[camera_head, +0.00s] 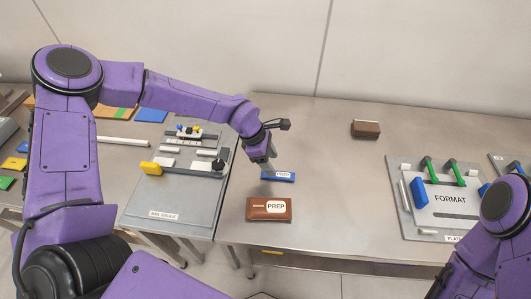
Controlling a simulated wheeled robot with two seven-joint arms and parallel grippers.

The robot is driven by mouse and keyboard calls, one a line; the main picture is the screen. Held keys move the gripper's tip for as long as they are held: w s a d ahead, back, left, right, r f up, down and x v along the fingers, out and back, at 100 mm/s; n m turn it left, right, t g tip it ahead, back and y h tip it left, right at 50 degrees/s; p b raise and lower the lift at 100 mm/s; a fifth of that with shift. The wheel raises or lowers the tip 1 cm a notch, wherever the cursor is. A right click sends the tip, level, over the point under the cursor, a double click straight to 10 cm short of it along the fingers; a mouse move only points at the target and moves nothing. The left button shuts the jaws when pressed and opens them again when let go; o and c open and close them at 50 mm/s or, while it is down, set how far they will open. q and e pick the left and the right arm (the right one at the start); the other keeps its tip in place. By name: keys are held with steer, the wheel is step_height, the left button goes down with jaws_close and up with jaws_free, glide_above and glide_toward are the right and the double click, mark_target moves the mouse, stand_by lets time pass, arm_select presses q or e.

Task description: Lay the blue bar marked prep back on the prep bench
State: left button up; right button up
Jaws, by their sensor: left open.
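The blue bar marked PREP (278,177) is on or just above the grey metal bench (330,200), right at the fingertips of my left gripper. My left gripper (269,168) points down over the bar's left part and is open. Whether the bar touches the fingers or the bench cannot be told. My right arm shows at the lower right, but its gripper is out of the picture.
A brown block labelled PREP (262,210) lies just in front of the bar. A bar gauge plate (150,208) stands to the left. A FORMAT plate (430,222) with green handles is at the right. A small brown block (366,129) lies at the back. The bench middle is clear.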

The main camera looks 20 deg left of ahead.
arm_select(q)
steer(key=v, duration=0.6)
steer(key=shift+a+r+b, duration=0.2)
steer(key=shift+r+b, duration=0.2)
steer(key=shift+b, duration=0.05)
steer(key=shift+s, duration=0.1)
